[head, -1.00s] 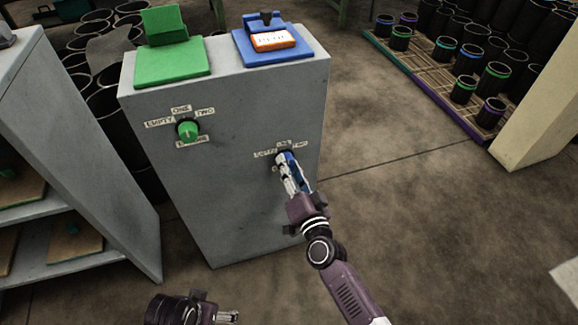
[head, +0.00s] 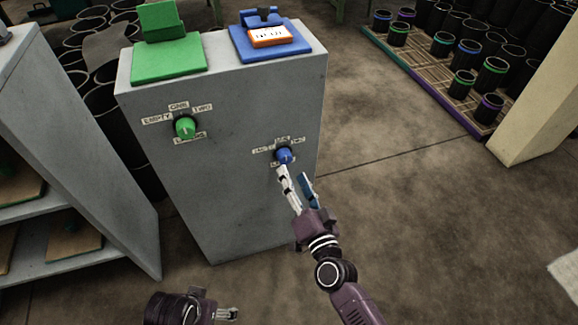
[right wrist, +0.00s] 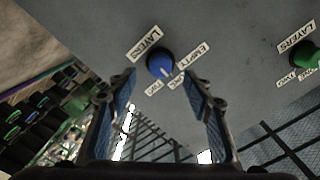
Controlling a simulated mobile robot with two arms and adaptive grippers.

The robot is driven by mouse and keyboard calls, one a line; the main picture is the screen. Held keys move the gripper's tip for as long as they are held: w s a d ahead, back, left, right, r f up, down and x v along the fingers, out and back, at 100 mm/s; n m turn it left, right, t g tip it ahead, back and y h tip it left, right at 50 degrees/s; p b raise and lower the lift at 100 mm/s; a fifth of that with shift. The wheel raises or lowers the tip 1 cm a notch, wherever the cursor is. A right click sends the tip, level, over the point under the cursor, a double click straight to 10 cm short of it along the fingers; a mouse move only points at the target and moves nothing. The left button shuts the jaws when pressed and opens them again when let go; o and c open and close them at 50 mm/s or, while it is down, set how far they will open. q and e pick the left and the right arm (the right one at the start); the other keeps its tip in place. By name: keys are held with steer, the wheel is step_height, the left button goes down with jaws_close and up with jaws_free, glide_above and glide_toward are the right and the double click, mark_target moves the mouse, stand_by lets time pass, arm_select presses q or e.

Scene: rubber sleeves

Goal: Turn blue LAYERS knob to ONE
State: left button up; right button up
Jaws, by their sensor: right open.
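The blue knob (head: 284,155) is on the right part of the grey cabinet's front, with small white labels around it. In the right wrist view the blue knob (right wrist: 160,64) has a pale mark that appears to point down-right, toward the small ONE label (right wrist: 175,81). The EMPTY label (right wrist: 190,58), TWO label (right wrist: 152,87) and LAYERS label (right wrist: 147,43) surround it. My right gripper (head: 293,174) is open just below and in front of the knob, fingers apart and not around it. My left gripper (head: 228,314) shows partly at the bottom edge; its opening is unclear.
The grey cabinet (head: 225,190) also carries a green knob (head: 185,127) at left. A green scale (head: 168,62) and a blue scale (head: 268,48) with an orange-framed display stand on top. A shelf (head: 75,180) is at left.

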steer(key=v, duration=0.6)
steer(key=shift+s, duration=0.1)
stand_by(0.3)
